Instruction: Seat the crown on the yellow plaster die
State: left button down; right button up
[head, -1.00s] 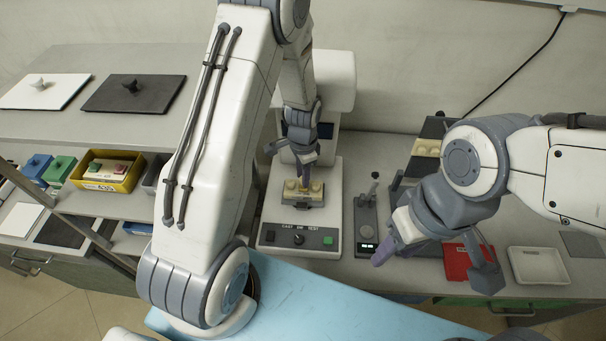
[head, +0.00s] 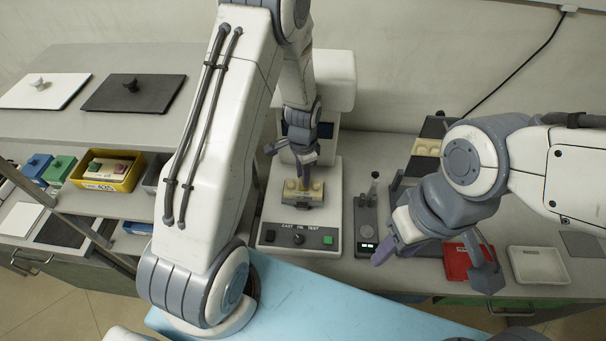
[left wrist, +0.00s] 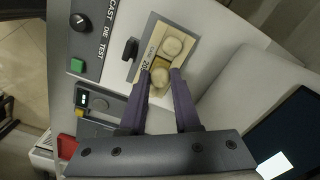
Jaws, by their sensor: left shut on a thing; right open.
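A cream-yellow plaster cast (head: 289,197) with rounded tooth-like stumps sits on the testing machine. It also shows in the left wrist view (left wrist: 187,51), with a partly hidden number label. My left gripper (head: 304,178) points down over the middle of this cast. In the left wrist view its purple fingers (left wrist: 164,77) are shut on a small cream piece, apparently the crown (left wrist: 159,78), beside a bare round stump (left wrist: 172,46). I cannot tell whether the crown touches a die beneath it. My right gripper (head: 435,267) is open and empty, over the bench front at right.
The white testing machine (head: 272,237) has a knob and green button. A small grey device with a lit display (head: 366,228) stands to its right. Further right are a red tray (head: 456,262) and a white tray (head: 538,265). A yellow bin (head: 128,178) stands at left.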

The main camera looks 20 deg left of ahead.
pick_arm(q)
jog(key=shift+f+b, duration=0.75)
jog(key=shift+f, duration=0.4)
jog(key=c, duration=0.5)
grip_release()
jog(key=shift+c, duration=0.2)
notch_tip(320, 180, up, 7)
jog(key=shift+r+b, duration=0.1)
jog(key=shift+b, duration=0.7)
jog(key=shift+r, duration=0.2)
